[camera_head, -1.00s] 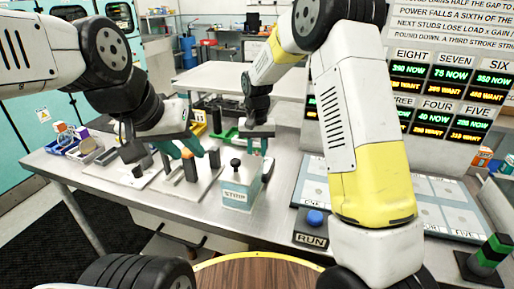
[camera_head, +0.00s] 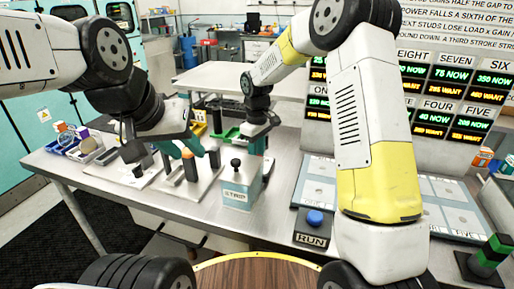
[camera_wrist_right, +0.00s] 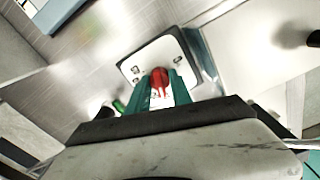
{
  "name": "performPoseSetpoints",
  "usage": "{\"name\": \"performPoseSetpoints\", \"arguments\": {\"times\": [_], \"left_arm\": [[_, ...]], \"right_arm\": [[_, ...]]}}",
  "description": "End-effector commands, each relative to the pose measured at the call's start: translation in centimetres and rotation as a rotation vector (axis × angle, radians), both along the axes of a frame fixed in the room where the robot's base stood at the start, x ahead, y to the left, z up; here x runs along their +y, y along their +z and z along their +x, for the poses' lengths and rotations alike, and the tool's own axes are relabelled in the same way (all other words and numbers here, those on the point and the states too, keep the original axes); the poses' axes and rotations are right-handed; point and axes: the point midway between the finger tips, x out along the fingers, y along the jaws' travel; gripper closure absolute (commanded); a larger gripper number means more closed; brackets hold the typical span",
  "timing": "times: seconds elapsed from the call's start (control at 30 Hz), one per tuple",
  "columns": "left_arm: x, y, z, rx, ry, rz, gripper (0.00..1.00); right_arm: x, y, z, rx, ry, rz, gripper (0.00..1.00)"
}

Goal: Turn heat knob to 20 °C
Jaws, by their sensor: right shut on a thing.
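The heat knob is a red knob (camera_wrist_right: 160,80) on a white panel with a black border (camera_wrist_right: 150,58) in the right wrist view. My right gripper (camera_wrist_right: 159,92) is shut on it, its teal fingers on either side. Any scale marks or pointer are too small to read. In the head view my right gripper (camera_head: 257,143) is behind the TRIP box, and the knob cannot be made out there. My left gripper (camera_head: 181,149) has its teal fingers apart, above an orange-topped dark post (camera_head: 188,164); no held thing shows between them.
The TRIP box (camera_head: 238,194) with a black top knob stands in front of my right gripper. A blue RUN button (camera_head: 314,217) sits near the front edge. A display board (camera_head: 440,90) stands at the right. Trays with small items (camera_head: 80,150) lie at the far left.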

Motion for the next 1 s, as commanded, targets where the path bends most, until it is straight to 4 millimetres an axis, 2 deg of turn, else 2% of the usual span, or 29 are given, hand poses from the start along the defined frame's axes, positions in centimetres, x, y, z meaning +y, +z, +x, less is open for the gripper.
{"name": "performPoseSetpoints", "arguments": {"times": [0.5, 0.7, 1.0], "left_arm": [[0.00, 0.00, 0.00, 0.000, 0.000, 0.000, 0.64], [0.00, 0.00, 0.00, 0.000, 0.000, 0.000, 0.64], [0.00, 0.00, 0.00, 0.000, 0.000, 0.000, 0.64]], "right_arm": [[0.02, 0.11, 0.06, -0.003, 0.429, 0.002, 1.00], [0.03, 0.11, 0.06, -0.003, 0.528, 0.000, 1.00], [0.02, 0.12, 0.05, -0.003, 0.588, 0.000, 1.00]]}}
